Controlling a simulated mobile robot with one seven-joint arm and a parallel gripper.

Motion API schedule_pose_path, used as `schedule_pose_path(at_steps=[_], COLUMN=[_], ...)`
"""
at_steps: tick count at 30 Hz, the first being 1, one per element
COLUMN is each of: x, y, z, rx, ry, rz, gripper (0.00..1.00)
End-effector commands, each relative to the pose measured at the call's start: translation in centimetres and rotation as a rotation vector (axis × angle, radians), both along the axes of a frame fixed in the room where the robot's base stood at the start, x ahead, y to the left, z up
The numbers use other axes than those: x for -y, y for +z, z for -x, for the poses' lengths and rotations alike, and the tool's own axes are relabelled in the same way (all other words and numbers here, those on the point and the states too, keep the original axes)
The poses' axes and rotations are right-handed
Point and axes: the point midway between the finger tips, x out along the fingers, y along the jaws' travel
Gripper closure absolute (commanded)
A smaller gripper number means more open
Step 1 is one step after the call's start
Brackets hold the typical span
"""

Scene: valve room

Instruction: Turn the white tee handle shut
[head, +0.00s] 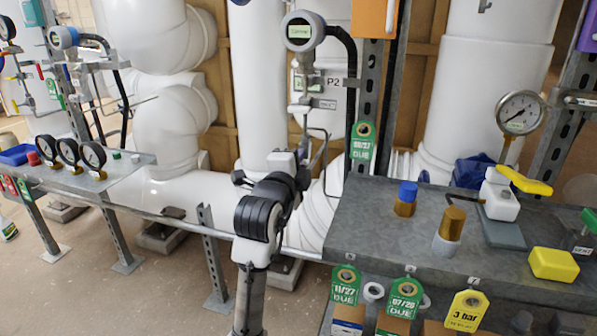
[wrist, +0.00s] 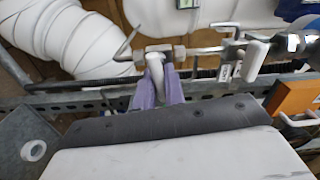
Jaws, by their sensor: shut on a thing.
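The white tee handle (wrist: 156,68) shows in the wrist view, upper middle, below a small metal fitting (wrist: 161,50) on a thin pipe. My gripper (wrist: 158,80) has its two pale purple fingers closed on either side of this handle. The fingers cover part of the handle. In the head view my arm reaches up to the thin pipework below a round digital gauge (head: 302,31). There my own wrist hides most of the grasp, so I cannot read the handle's angle.
Right of the grasp in the wrist view are another white handle (wrist: 257,51) and an orange box (wrist: 292,98). A perforated metal rail (wrist: 85,98) runs behind my fingers. In the head view a grey bench (head: 385,228) with several fittings stands right of my arm.

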Motion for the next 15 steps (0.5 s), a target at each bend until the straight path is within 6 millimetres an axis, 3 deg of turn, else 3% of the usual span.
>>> schedule_pose_path(at_steps=[15], x=[0.0], y=[-0.23], z=[0.02], rx=[0.039], ry=[0.0], rz=[-0.134], gripper=[1.0])
